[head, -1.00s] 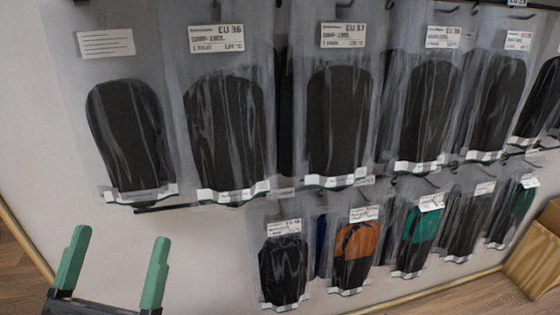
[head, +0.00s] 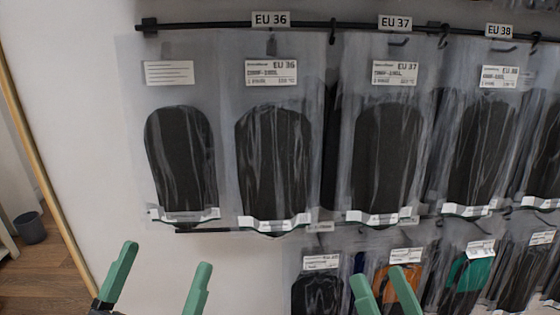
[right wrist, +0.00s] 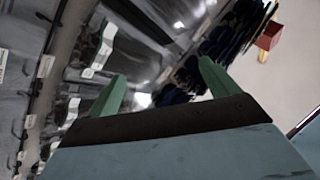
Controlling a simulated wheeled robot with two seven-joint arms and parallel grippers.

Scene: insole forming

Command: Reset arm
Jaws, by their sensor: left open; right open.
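My left gripper (head: 158,280) has green fingers spread apart and is empty. It is at the lower left of the head view, in front of the white wall. My right gripper (head: 385,290) is at the bottom right of centre, its green fingers apart with nothing visible between them. It overlaps the lower row of packs in the head view. The right gripper's fingers also show in the right wrist view (right wrist: 160,92), spread wide and empty, with hanging packs beyond.
Clear packs of black insoles (head: 272,160) hang from a rail (head: 220,26) with EU size labels. A lower row holds black, orange (head: 402,283) and green (head: 472,275) packs. A dark bin (head: 30,228) stands on the floor at left. In the right wrist view a red-brown box (right wrist: 269,36) shows.

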